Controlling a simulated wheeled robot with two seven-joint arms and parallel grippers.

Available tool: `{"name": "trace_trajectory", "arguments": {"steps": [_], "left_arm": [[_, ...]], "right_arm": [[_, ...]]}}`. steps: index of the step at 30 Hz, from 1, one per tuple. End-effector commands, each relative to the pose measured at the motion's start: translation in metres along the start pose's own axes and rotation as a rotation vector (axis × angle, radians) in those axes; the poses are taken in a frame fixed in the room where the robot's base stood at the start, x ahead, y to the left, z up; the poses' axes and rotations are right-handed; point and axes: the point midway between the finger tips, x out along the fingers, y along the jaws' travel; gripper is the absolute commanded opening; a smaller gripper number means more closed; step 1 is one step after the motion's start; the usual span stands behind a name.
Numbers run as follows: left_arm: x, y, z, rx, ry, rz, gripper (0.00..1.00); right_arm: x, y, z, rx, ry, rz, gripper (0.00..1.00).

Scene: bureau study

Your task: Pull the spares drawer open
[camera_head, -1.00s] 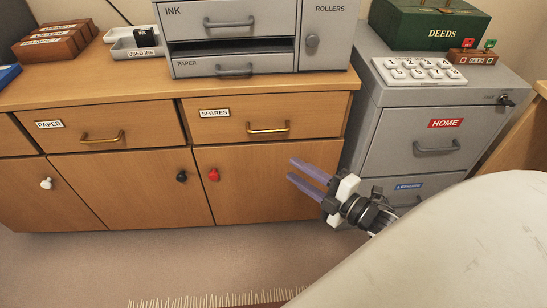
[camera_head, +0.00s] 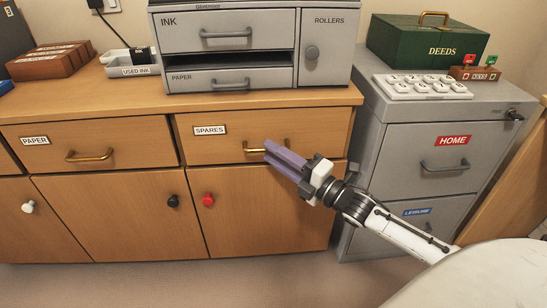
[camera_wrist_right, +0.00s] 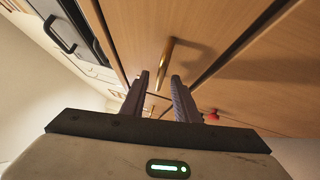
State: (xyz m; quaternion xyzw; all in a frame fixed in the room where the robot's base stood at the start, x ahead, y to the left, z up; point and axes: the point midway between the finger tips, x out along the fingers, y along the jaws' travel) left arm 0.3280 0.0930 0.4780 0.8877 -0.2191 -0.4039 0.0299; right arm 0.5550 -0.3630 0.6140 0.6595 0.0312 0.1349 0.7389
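The spares drawer (camera_head: 225,150) is the wooden drawer labelled SPARES in the head view, and it is shut flush with the cabinet. Its brass bar handle (camera_head: 252,149) is partly hidden behind my right gripper (camera_head: 274,151). In the right wrist view the handle (camera_wrist_right: 168,60) lies just ahead of the two fingertips (camera_wrist_right: 160,82), in line with the gap between them. The fingers are apart and nothing is gripped; I cannot tell whether they touch the handle. My left gripper is not in view.
The paper drawer (camera_head: 95,146) is shut to the left. Doors with a black knob (camera_head: 173,201) and a red knob (camera_head: 208,199) lie below. A grey filing cabinet (camera_head: 395,150) stands to the right. The floor (camera_head: 200,285) in front is clear.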

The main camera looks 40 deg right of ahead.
Motion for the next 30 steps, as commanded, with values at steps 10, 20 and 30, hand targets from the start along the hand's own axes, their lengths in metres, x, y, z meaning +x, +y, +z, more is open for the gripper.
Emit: {"name": "trace_trajectory", "arguments": {"steps": [10, 20, 30], "left_arm": [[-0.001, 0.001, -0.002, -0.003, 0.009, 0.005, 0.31], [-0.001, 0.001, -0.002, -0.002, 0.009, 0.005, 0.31], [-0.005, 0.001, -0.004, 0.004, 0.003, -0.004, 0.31]], "right_arm": [[0.007, 0.000, 0.000, 0.000, -0.001, -0.002, 0.28], [0.007, 0.000, 0.000, 0.000, 0.000, -0.002, 0.00], [0.007, 0.004, -0.017, 0.006, 0.017, 0.001, 0.00]]}}
